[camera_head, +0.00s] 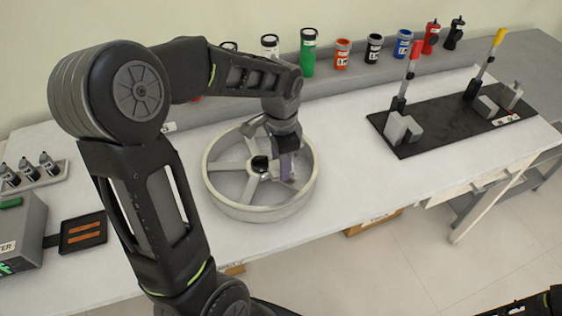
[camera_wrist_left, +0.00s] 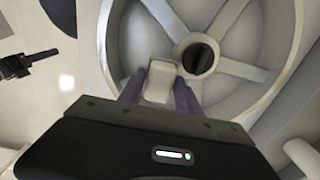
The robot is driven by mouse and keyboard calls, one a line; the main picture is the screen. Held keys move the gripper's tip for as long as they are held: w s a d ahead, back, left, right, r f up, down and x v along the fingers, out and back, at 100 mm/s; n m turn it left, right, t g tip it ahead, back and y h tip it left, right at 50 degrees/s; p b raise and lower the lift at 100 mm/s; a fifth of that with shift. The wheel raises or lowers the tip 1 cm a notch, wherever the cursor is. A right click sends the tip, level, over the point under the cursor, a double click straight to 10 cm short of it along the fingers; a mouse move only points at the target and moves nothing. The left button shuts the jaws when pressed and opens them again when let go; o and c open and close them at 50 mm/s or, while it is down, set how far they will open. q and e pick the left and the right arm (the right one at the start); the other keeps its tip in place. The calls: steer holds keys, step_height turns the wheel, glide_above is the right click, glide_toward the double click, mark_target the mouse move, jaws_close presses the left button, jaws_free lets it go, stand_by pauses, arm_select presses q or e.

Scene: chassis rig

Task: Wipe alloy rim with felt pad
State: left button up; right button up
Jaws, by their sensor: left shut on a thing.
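The alloy rim (camera_head: 225,192) lies flat on the white bench, with several spokes around a dark hub hole. It also shows in the left wrist view (camera_wrist_left: 228,18), filling much of the picture. My left gripper (camera_head: 286,166) is over the right part of the rim, inside its outer ring. In the left wrist view its two purple-grey fingers (camera_wrist_left: 160,88) are shut on a pale, light-coloured block, probably the felt pad (camera_wrist_left: 160,80). The pad is at or just above the spokes beside the hub; I cannot tell whether it touches.
Bottles and cans, including a green one (camera_head: 309,52), stand along the back ledge. A black board (camera_head: 430,135) with grey blocks and toggle clamps lies at right. At left are a small black tray (camera_head: 84,233), a grey box (camera_head: 22,228) and a bottle rack (camera_head: 35,180).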

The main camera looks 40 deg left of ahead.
arm_select(q)
steer(key=shift+f+b, duration=0.35)
steer(key=shift+f, duration=0.25)
steer(key=shift+d+r, duration=0.15)
steer(key=shift+d, duration=1.85)
steer(key=shift+a, duration=0.1)
steer(key=shift+a, duration=1.95)
steer(key=shift+r+p, duration=2.55)
steer(key=shift+r, duration=0.45)
